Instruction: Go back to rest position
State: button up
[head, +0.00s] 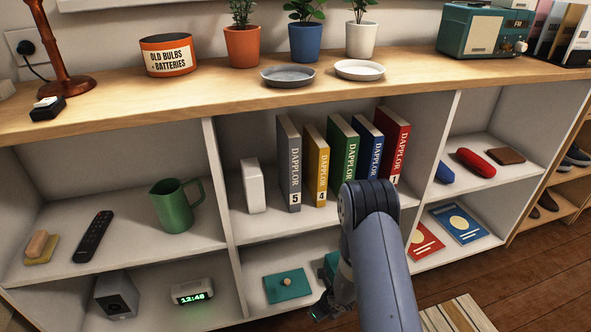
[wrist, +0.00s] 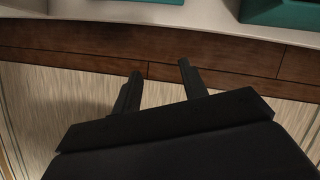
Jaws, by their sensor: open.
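My gripper (wrist: 160,85) is open and empty in the wrist view, with its two dark fingers apart over the striped rug and the wooden floor. In the head view my arm reaches in from the lower right and bends down in front of the lower middle compartment. The gripper end (head: 328,306) shows only partly there, low beside the arm. A teal object (head: 331,265) stands just behind it, mostly hidden by my arm. A flat teal item (head: 288,286) with a small knob lies to its left on the lower shelf.
The shelf unit's wooden top (head: 220,88) and upright dividers lie close ahead. Several numbered books (head: 343,160) stand in the upper middle compartment. A green jug (head: 176,206) and a digital clock (head: 192,291) are at left. The striped rug (head: 458,314) lies at lower right.

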jog(key=shift+s+d, duration=0.7)
jog(key=shift+s, duration=0.15)
jog(key=shift+r, duration=0.1)
